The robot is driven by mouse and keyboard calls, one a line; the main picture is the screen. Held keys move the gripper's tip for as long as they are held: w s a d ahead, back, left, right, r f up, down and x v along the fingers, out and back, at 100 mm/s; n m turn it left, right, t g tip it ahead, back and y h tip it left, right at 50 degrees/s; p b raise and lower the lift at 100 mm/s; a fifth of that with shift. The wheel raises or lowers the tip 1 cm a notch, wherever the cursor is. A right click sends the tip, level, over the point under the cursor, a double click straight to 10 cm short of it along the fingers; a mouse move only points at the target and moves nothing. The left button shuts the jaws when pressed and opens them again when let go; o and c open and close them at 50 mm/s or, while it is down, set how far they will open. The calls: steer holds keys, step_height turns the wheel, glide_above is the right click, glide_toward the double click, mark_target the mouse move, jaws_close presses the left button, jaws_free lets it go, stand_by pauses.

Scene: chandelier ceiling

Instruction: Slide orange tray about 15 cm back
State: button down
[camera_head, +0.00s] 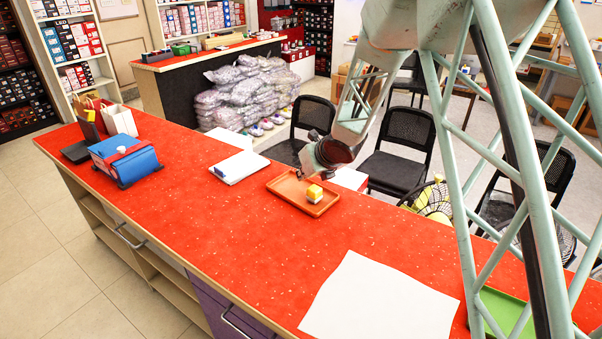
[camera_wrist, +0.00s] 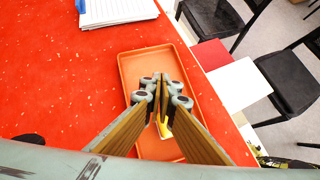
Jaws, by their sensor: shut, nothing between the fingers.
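The orange tray (camera_head: 291,202) lies on the red counter (camera_head: 200,240) near its far edge, beside the chairs. A small yellow and white block (camera_head: 314,193) stands in it toward its right end. In the wrist view the tray (camera_wrist: 136,66) lies under my gripper, and only a bit of the yellow block (camera_wrist: 164,130) shows between the fingers. My gripper (camera_wrist: 162,80) is shut and empty, its fingertips over the tray. In the head view my gripper (camera_head: 302,172) is at the tray's far side; I cannot tell whether it touches the tray.
A notepad (camera_head: 240,166) lies left of the tray, and it also shows in the wrist view (camera_wrist: 117,10). A blue box (camera_head: 125,160) stands farther left. A white sheet (camera_head: 380,300) and green tray (camera_head: 502,312) lie to the right. Chairs (camera_head: 403,150) stand beyond the counter. The counter in front of the tray is clear.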

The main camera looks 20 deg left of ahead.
mark_target(288, 174)
steer(key=shift+w+d+r, duration=0.3)
steer(key=shift+w+r, duration=0.2)
steer(key=shift+w, duration=0.05)
steer(key=shift+a+f, duration=0.1)
steer(key=shift+f, duration=0.05)
steer(key=shift+x, duration=1.5)
steer(key=b+x, duration=0.1)
steer(key=x, duration=0.5)
steer(key=shift+w+a+f, duration=0.15)
steer(key=shift+w+a, duration=0.85)
steer(key=shift+a, duration=0.05)
steer(key=shift+w+a+p, duration=0.5)
steer(key=shift+w+a, duration=0.2)
steer(key=shift+a, duration=0.05)
steer(key=shift+w, duration=0.15)
